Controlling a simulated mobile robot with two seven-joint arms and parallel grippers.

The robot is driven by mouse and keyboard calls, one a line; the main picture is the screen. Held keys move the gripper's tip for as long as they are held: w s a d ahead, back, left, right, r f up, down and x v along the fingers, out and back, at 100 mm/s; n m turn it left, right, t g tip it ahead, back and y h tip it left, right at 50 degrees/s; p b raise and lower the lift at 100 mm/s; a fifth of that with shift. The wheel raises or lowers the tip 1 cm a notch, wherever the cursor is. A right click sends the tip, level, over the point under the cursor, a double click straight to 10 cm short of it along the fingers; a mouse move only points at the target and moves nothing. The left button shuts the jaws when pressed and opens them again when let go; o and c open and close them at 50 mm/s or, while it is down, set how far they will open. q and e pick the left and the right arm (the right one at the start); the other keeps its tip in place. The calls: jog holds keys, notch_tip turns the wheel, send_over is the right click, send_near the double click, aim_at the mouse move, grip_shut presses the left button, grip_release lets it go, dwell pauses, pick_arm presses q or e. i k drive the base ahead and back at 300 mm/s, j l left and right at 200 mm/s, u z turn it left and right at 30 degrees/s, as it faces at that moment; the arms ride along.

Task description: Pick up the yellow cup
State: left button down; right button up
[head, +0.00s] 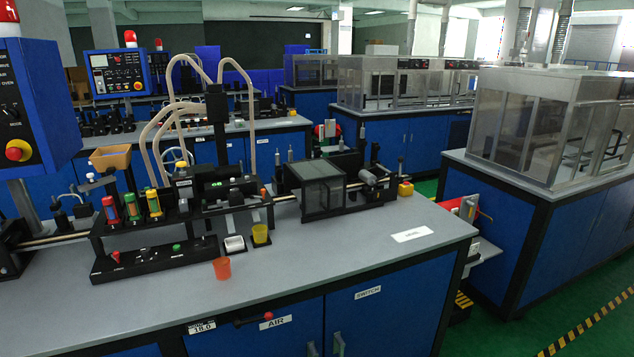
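The yellow cup (260,234) is in the head view, near the front edge of the black machine on the grey worktop. It seems to stand in or on a small dark holder. A white cup or roll (234,243) is just left of it. An orange-red cup (222,268) stands on bare worktop, nearer and to the left. Neither of my grippers is in view.
The black machine (140,262) with red, green and yellow bottles lies left of and behind the cups. A clear-walled box (322,190) is behind right. The grey worktop (330,255) is free in front and right, with a white label (412,234).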

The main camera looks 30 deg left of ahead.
aim_at(260, 234)
jog(key=u, duration=1.15)
